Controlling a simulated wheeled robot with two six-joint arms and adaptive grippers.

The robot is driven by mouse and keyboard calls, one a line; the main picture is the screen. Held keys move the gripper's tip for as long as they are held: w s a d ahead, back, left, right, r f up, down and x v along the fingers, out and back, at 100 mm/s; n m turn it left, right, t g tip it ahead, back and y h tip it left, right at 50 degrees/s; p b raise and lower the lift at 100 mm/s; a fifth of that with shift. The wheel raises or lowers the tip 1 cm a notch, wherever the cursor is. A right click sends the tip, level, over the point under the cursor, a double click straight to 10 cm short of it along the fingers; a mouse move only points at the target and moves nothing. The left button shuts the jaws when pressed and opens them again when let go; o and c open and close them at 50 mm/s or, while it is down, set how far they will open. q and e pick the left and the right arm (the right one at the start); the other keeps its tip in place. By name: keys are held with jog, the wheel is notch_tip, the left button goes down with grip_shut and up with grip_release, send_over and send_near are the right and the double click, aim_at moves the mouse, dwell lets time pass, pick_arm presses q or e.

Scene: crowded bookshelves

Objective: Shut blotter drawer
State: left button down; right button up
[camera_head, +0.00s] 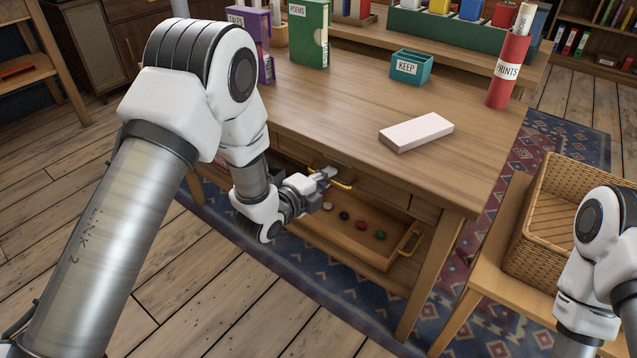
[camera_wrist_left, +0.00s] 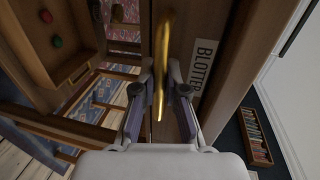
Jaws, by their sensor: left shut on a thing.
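The blotter drawer's front, with its white BLOTTER label (camera_wrist_left: 203,68), shows close up in the left wrist view. Its brass handle (camera_wrist_left: 163,40) runs between the fingers of my left gripper (camera_wrist_left: 160,75), which is shut on it. In the head view my left gripper (camera_head: 326,176) is at the handle (camera_head: 342,184), under the table's front edge. The drawer front is partly hidden by the gripper there, and I cannot tell how far out it stands. My right arm shows at the lower right, but its gripper is out of view.
Below is an open tray-like drawer (camera_head: 405,232) with several small discs and its own handle. On the tabletop (camera_head: 330,110) are a pale block (camera_head: 416,132), a teal KEEP box (camera_head: 411,67), a red PRINTS tube (camera_head: 508,70) and upright files. A wicker basket (camera_head: 560,215) stands at right.

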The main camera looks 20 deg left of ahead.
pick_arm(q)
jog(key=shift+w+r, duration=0.1)
jog(key=shift+r, duration=0.05)
jog(key=c, duration=1.2)
grip_release()
jog(key=shift+w, duration=0.1)
jog(key=shift+d, duration=0.1)
jog(key=v, duration=1.2)
jog(key=shift+f, duration=0.2)
